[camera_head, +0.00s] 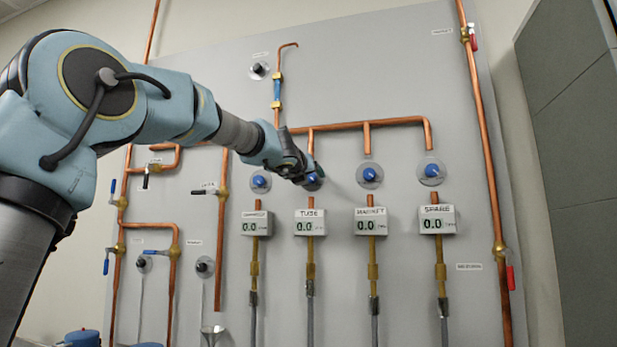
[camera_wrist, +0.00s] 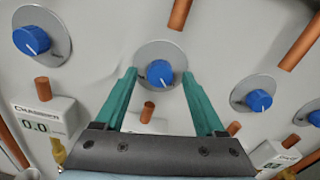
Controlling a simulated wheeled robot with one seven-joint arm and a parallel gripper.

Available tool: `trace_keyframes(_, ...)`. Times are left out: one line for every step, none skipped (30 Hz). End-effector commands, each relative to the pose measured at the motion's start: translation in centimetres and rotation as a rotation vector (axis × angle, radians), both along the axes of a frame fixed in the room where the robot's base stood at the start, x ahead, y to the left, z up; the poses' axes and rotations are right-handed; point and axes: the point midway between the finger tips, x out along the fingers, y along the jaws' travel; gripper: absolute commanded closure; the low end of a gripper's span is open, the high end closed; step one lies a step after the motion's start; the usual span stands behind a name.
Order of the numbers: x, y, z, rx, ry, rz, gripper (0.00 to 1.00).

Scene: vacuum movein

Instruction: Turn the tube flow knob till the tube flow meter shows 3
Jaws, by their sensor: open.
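The tube flow knob is a blue round knob (camera_wrist: 159,73) on a grey disc, with a white pointer mark. In the wrist view it sits between the two green fingers of my gripper (camera_wrist: 160,78), which are open with a gap on each side. In the head view my gripper (camera_head: 308,180) is at this knob and partly covers it. The tube flow meter (camera_head: 310,223) below it is a white box labelled TUBE and reads 0.0.
Other blue knobs flank it: the chamber knob (camera_head: 260,181) on the left, two on the right (camera_head: 370,174). The chamber meter (camera_head: 256,224), another meter (camera_head: 370,221) and the sparge meter (camera_head: 437,219) read 0.0. Copper pipes (camera_head: 366,137) stand out from the grey panel.

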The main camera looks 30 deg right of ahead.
Motion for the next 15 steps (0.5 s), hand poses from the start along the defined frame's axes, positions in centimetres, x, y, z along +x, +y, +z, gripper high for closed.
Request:
trace_keyframes(0.00, -0.03, 0.01, 0.000, 0.000, 0.000, 0.28)
trace_keyframes(0.00, -0.03, 0.01, 0.000, 0.000, 0.000, 0.28)
trace_keyframes(0.01, -0.02, 0.01, 0.000, 0.000, 0.000, 0.28)
trace_keyframes(0.00, -0.01, 0.01, 0.000, 0.000, 0.000, 0.28)
trace_keyframes(0.00, -0.01, 0.00, 0.000, 0.000, 0.000, 0.28)
trace_keyframes(0.01, -0.01, 0.00, 0.000, 0.000, 0.000, 0.28)
trace_keyframes(0.01, -0.01, 0.00, 0.000, 0.000, 0.000, 0.32)
trace_keyframes(0.01, -0.01, 0.00, 0.000, 0.000, 0.000, 0.35)
trace_keyframes(0.01, 0.01, 0.00, 0.000, 0.000, 0.000, 0.40)
trace_keyframes(0.01, 0.01, 0.00, 0.000, 0.000, 0.000, 0.43)
trace_keyframes(0.01, 0.01, 0.00, 0.000, 0.000, 0.000, 0.46)
trace_keyframes(0.01, 0.01, 0.00, 0.000, 0.000, 0.000, 0.51)
trace_keyframes(0.01, 0.01, 0.00, 0.000, 0.000, 0.000, 0.54)
trace_keyframes(0.01, 0.01, 0.00, 0.000, 0.000, 0.000, 0.57)
trace_keyframes(0.01, 0.01, 0.00, 0.000, 0.000, 0.000, 0.62)
